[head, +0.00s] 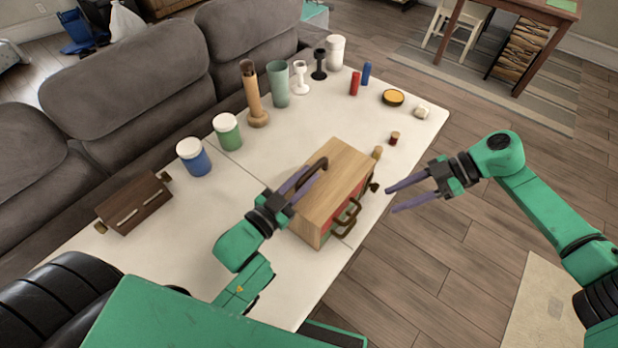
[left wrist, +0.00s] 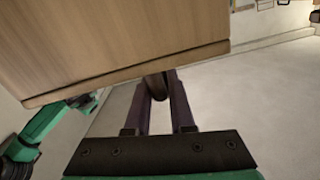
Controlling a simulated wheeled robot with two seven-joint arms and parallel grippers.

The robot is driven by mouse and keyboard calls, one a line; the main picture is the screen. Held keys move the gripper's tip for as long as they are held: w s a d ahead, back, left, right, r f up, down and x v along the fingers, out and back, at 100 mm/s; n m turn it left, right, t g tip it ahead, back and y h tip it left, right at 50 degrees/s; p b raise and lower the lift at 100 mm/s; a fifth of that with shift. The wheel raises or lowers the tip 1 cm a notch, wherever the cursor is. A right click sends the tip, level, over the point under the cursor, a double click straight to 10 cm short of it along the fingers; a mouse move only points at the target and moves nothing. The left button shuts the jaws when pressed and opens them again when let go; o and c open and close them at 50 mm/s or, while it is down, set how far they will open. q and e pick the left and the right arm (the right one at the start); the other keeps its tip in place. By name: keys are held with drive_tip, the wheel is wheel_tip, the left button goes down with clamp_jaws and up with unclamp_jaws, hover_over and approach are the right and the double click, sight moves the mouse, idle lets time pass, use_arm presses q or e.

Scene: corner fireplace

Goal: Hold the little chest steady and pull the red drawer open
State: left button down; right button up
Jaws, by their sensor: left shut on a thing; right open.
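The little wooden chest (head: 338,177) stands on the white table near its front edge. Dark curved handles (head: 348,213) stick out from its front, and a narrow strip of red shows there. The drawer fronts are mostly turned away, so I cannot tell how far any drawer is open. My left gripper (head: 304,180) is shut on the dark handle (head: 316,170) at the chest's left side. That handle also shows between the fingers in the left wrist view (left wrist: 157,85). My right gripper (head: 390,199) is open and empty, to the right of the chest, apart from it, beyond the table edge.
The white table (head: 300,130) carries a dark wooden box (head: 133,203), a blue jar (head: 194,157), a green jar (head: 228,131), a wooden mill (head: 252,95) and a green cup (head: 279,84). A small dark red piece (head: 394,138) lies right of the chest. A grey sofa (head: 130,80) lines the far side. Open floor lies right.

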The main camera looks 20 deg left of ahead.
drive_tip(key=s+a+r+n+h, duration=0.2)
drive_tip(key=s+a+n+h, duration=0.1)
drive_tip(key=a+n, duration=0.1)
drive_tip(key=n+t+h, duration=0.4)
drive_tip(key=n+h, duration=0.1)
approach(356, 212)
drive_tip(key=shift+t, duration=0.3)
drive_tip(key=f, duration=0.5)
drive_tip(key=a+f, duration=0.1)
drive_tip(key=f, duration=0.1)
drive_tip(key=shift+f, duration=0.35)
clamp_jaws()
idle(0.3)
